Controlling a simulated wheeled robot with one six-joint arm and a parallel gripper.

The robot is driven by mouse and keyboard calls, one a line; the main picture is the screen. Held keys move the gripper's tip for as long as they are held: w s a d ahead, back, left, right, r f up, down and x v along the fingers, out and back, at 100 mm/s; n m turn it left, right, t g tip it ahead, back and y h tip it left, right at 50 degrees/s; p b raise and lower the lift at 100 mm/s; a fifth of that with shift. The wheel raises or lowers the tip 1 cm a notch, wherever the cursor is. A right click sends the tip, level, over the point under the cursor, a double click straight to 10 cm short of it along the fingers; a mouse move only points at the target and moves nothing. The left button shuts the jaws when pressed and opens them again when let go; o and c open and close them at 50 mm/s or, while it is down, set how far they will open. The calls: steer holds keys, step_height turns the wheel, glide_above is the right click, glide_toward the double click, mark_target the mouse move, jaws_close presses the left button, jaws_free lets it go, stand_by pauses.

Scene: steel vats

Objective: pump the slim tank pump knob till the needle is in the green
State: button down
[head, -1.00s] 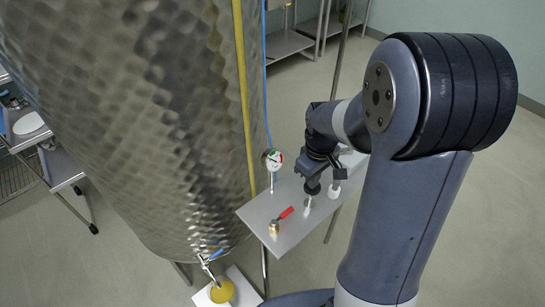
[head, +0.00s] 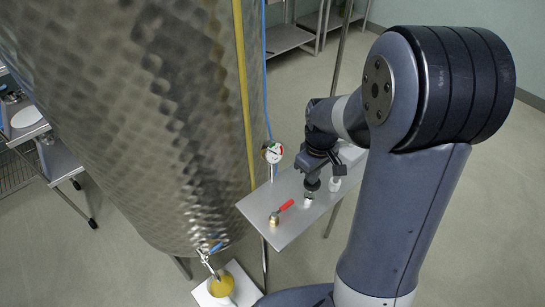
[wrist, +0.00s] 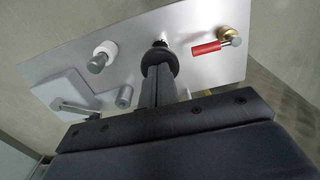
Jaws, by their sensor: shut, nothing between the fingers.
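The pump knob (wrist: 158,57) is dark and round, with a bright rod at the steel plate in the wrist view. My gripper (wrist: 158,80) is shut with nothing between its fingers. Its fingertips are right at the knob and seem to touch it. In the head view my gripper (head: 313,176) is over the knob (head: 312,184), and a short white piece (head: 308,200) shows below. The round gauge (head: 272,152) stands on a stem left of the knob, with red and green on its dial. Its needle is too small to read. The slim tank (head: 130,100) fills the left side.
The steel plate (head: 283,238) also carries a red-handled brass valve (head: 280,214) left of the knob and a white capped fitting (head: 335,184) right of it. A grey box with a lever (wrist: 75,103) shows in the wrist view.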

steer(key=shift+f+b, duration=1.2)
steer(key=shift+f, duration=0.8)
step_height(320, 180, up, 6)
steer(key=p, duration=0.4)
steer(key=shift+p, duration=0.3)
steer(key=shift+f, duration=0.15)
step_height(320, 180, down, 6)
steer(key=b, duration=0.4)
steer(key=shift+b, duration=0.35)
steer(key=shift+r+p, duration=2.3)
steer(key=shift+r, duration=0.7)
steer(key=shift+r+p, duration=2.4)
steer(key=shift+r, duration=0.6)
